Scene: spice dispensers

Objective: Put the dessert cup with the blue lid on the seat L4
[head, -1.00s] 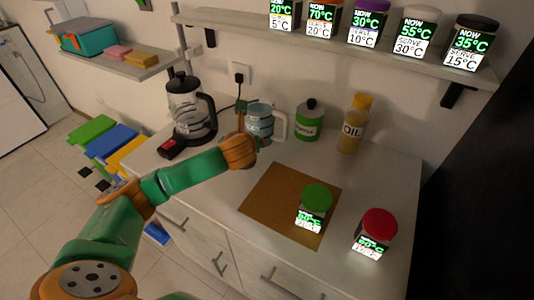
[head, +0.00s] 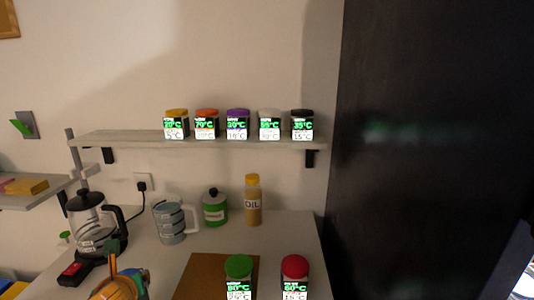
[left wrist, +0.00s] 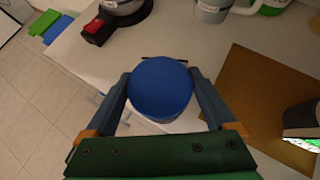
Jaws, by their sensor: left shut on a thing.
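The dessert cup with the blue lid (left wrist: 160,88) is between the fingers of my left gripper (left wrist: 160,76) in the left wrist view. The gripper is shut on it and holds it near the counter's front edge. The lid faces the camera and hides most of the cup body. In the head view my left wrist (head: 120,284) shows at the bottom left, and I cannot make out the cup there. My right gripper is not in view. I see no label that marks seat L4.
A wall shelf (head: 120,137) holds several lidded cups at its middle and right; its left part is bare. Green-lidded (head: 239,266) and red-lidded (head: 295,266) cups stand at the counter's front. A coffee pot (head: 90,222), mug (head: 172,225), green canister (head: 214,207) and oil bottle (head: 253,203) stand behind.

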